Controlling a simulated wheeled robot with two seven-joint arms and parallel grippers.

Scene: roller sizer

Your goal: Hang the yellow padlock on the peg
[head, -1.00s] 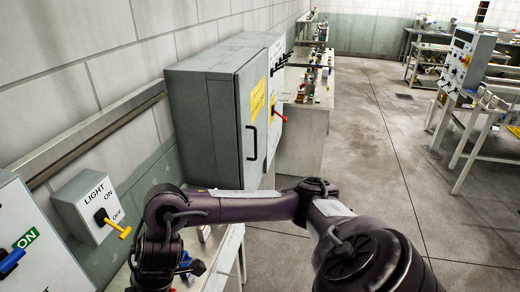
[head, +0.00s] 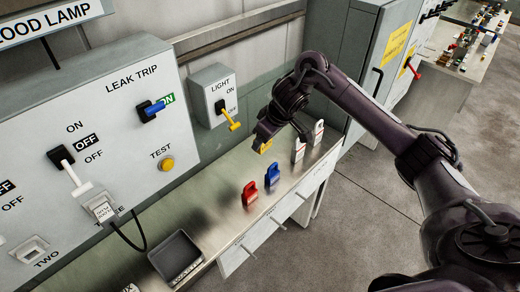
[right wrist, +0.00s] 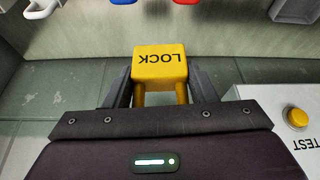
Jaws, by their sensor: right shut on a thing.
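The yellow padlock (right wrist: 160,68), marked LOCK, is between the two fingers of my right gripper (right wrist: 160,88), which is shut on it. LOCK reads upside down in the right wrist view. In the head view my right gripper (head: 264,132) points down above the bench, below the LIGHT switch box, with a small part of the yellow padlock (head: 265,147) showing under it. I cannot pick out the peg for certain in either view. My left gripper is not in view.
Red (head: 250,192) and blue (head: 272,174) padlocks and two white ones (head: 298,150) stand along the bench (head: 215,205). A dark tray (head: 178,258) lies nearer. The LEAK TRIP panel (head: 120,110) is left, the LIGHT box (head: 215,92) behind, and a grey cabinet (head: 345,60) right.

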